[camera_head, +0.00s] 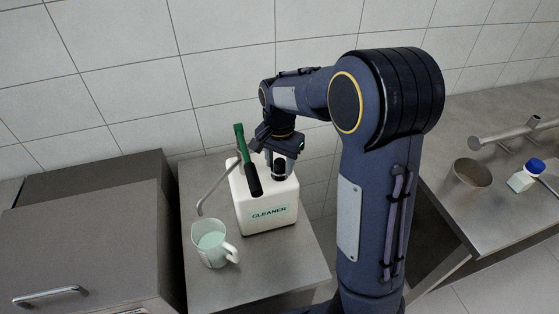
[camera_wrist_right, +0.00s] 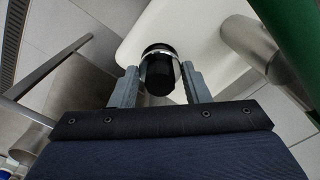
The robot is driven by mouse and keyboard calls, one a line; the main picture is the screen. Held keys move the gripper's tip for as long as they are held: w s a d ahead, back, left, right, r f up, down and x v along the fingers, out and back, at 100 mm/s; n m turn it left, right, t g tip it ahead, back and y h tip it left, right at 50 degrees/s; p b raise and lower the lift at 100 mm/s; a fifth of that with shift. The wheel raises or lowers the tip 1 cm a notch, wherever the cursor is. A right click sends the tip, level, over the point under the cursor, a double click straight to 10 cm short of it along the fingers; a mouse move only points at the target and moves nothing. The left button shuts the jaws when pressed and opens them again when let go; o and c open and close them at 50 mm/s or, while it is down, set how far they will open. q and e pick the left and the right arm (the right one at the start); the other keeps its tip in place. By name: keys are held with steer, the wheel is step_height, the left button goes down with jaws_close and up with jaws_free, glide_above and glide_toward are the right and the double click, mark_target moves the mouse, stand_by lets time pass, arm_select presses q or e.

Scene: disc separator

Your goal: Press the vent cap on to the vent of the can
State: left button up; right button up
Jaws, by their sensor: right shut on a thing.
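The can (camera_head: 283,211) is a white container labelled CLEANER, standing upright on the metal counter. My right gripper (camera_head: 279,166) is over the right part of its top, pointing down. In the right wrist view my gripper (camera_wrist_right: 157,80) is shut on the round black vent cap (camera_wrist_right: 158,76), which has a shiny band around it. The white can top (camera_wrist_right: 190,25) shows close behind the cap. The vent is hidden beneath the cap and fingers, so I cannot tell whether the cap touches it. My left gripper is not in view.
A green-and-black upright part (camera_head: 241,143) stands at the can's left, close to my gripper; a bent metal tube (camera_head: 214,189) reaches out leftward. A white jug (camera_head: 203,254) with pale green liquid stands in front. Right counter: a bowl (camera_head: 474,174) and blue-capped bottle (camera_head: 522,181).

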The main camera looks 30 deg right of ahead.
steer(key=shift+f+b, duration=0.5)
steer(key=shift+f, duration=0.3)
steer(key=shift+f, duration=0.1)
steer(key=o, duration=1.2)
step_height(320, 180, up, 7)
steer(key=shift+r+b, duration=0.1)
steer(key=shift+b, duration=0.2)
steer(key=shift+r+p, duration=0.4)
steer(key=shift+r, duration=0.3)
step_height(320, 180, up, 3)
steer(key=p, duration=0.3)
steer(key=shift+r, duration=0.15)
